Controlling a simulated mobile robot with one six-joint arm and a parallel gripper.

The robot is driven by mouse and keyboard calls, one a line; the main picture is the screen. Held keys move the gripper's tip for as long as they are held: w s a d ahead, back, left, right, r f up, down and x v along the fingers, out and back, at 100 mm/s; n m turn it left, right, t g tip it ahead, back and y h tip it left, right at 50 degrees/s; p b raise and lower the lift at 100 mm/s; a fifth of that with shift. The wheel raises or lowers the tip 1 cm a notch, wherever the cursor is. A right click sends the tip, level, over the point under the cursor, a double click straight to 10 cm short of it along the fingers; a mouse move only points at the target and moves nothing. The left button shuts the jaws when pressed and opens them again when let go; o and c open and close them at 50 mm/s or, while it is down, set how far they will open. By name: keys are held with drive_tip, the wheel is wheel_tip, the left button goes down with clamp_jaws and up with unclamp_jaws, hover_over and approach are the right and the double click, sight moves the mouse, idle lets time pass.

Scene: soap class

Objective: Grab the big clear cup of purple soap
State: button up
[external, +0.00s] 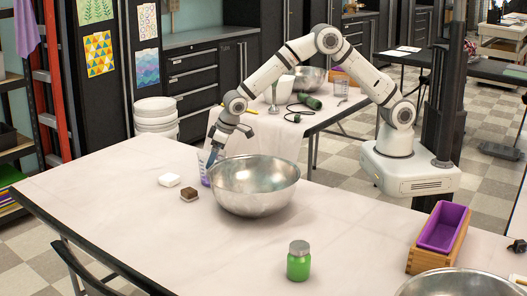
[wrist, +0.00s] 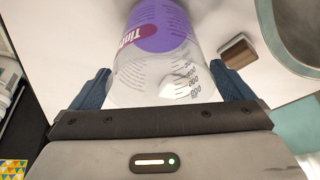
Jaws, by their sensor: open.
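The clear cup with purple soap and printed measuring marks (wrist: 160,45) fills the upper middle of the wrist view. In the external view the purple cup (external: 204,168) stands on the white-covered table, just left of the large metal bowl and partly hidden by my gripper. My gripper (external: 212,158) points down at the cup from above. In the wrist view its two blue fingers (wrist: 163,90) are open, one on each side of the cup's clear upper part. I cannot tell whether either finger touches the cup.
A large metal bowl (external: 255,190) stands close on the cup's right. A white soap block (external: 169,180) and a brown block (external: 190,194) lie to its left and front. A green jar (external: 299,262) and a wooden box with a purple liner (external: 436,242) stand farther right.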

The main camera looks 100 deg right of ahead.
drive_tip(key=shift+x, duration=1.15)
drive_tip(key=c, duration=0.7)
drive_tip(key=shift+r, duration=0.15)
